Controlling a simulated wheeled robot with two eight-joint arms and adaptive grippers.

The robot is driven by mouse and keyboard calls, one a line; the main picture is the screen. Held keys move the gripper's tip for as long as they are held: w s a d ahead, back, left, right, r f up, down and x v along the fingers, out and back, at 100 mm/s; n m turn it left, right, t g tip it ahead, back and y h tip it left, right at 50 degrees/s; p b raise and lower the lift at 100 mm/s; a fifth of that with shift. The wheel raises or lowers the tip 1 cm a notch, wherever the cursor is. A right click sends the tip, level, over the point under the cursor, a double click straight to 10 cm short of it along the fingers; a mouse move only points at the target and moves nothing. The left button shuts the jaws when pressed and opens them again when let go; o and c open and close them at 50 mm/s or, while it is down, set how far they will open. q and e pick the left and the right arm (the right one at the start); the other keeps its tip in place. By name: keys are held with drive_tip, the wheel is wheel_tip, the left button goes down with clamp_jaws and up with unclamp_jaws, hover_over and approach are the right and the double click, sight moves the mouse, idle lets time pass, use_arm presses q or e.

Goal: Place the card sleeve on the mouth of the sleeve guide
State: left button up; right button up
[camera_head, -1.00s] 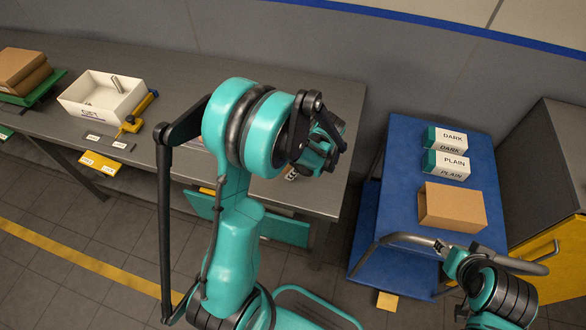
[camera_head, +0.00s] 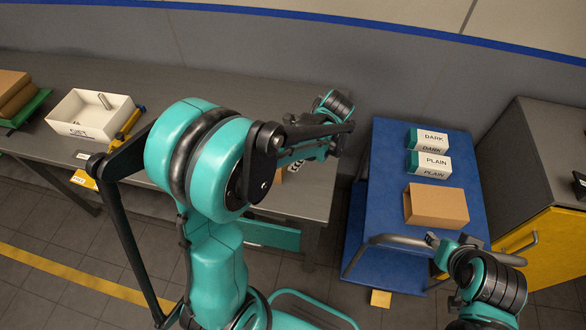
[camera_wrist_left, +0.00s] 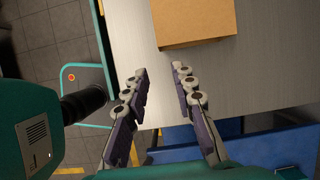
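A brown cardboard piece (camera_wrist_left: 195,22), which looks like the card sleeve, lies on the grey table just beyond my left fingertips in the left wrist view. In the head view only a bit of brown shows under my left arm. My left gripper (camera_wrist_left: 158,72) is open and empty, its fingers apart and not touching the cardboard. In the head view my left arm hides much of this spot. A second brown cardboard box with an open front (camera_head: 436,205) stands on the blue cart. I cannot make out the sleeve guide. My right arm is at lower right; its fingers are unclear.
White boxes marked DARK (camera_head: 427,139) and PLAIN (camera_head: 430,165) stand on the blue cart (camera_head: 385,190). A white bin (camera_head: 90,122) and a yellow tool (camera_head: 130,122) are at the left of the table. Brown boxes sit on a green base (camera_head: 28,110) at far left.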

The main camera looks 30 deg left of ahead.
use_arm(q)
drive_tip(key=s+d+r+n+t+h, duration=0.2)
drive_tip(key=s+d+r+n+t, duration=0.1)
drive_tip(key=s+n, duration=0.3)
drive_tip(key=s+d+r+n+t+h, duration=0.2)
drive_tip(key=s+r+n+t, duration=0.3)
drive_tip(key=n, duration=0.3)
drive_tip(key=shift+s+d+r+n, duration=0.3)
drive_tip(key=shift+s+d+n, duration=0.1)
drive_tip(key=shift+s+d, duration=0.1)
